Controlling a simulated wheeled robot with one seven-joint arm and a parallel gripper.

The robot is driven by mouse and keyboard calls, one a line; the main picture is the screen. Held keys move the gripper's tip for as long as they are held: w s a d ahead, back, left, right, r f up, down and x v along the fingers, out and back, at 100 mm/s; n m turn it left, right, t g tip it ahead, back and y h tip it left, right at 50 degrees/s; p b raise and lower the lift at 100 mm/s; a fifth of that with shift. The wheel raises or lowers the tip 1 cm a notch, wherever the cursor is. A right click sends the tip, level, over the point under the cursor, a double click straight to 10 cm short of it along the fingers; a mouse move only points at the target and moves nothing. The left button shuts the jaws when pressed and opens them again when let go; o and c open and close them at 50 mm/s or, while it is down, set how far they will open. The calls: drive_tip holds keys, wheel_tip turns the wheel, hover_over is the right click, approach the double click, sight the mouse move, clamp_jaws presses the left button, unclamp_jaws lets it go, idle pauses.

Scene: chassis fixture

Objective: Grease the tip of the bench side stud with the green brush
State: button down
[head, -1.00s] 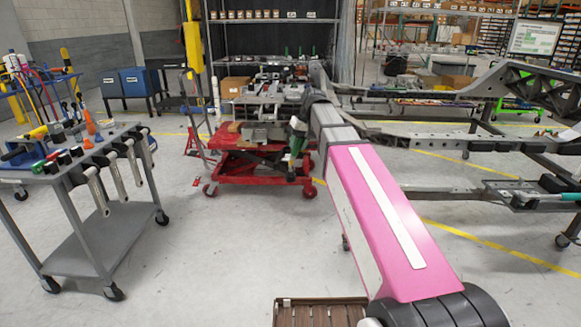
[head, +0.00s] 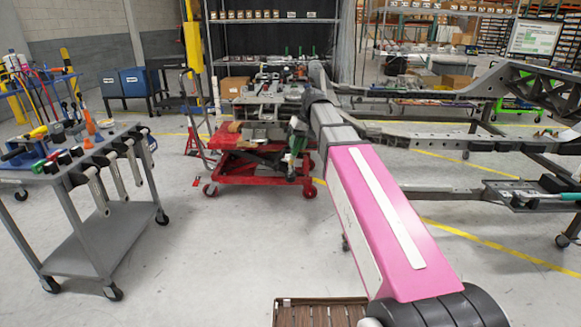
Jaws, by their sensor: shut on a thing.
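My arm reaches forward from the bottom right, and its far end stands over the front of the red lift table (head: 250,172). My gripper (head: 297,128) is small and dark there, with its jaws hard to make out. It is shut on a green thing, which looks like the green brush (head: 297,143), in front of the lift table's right end. The brush's tip is too small to tell. The bench side stud cannot be picked out. The grey chassis frame (head: 430,140) stands to the right of my arm, partly hidden behind it.
A grey tool cart (head: 120,225) with several tools and bottles stands at the left. A brown slatted surface (head: 315,313) is at the bottom edge. The floor between cart and arm is clear.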

drive_tip(key=shift+s, duration=0.15)
drive_tip(key=shift+s, duration=0.75)
drive_tip(key=shift+w, duration=0.1)
drive_tip(key=shift+w, duration=0.8)
drive_tip(key=shift+r, duration=0.1)
drive_tip(key=shift+v, duration=2.9)
drive_tip(key=shift+d, duration=0.1)
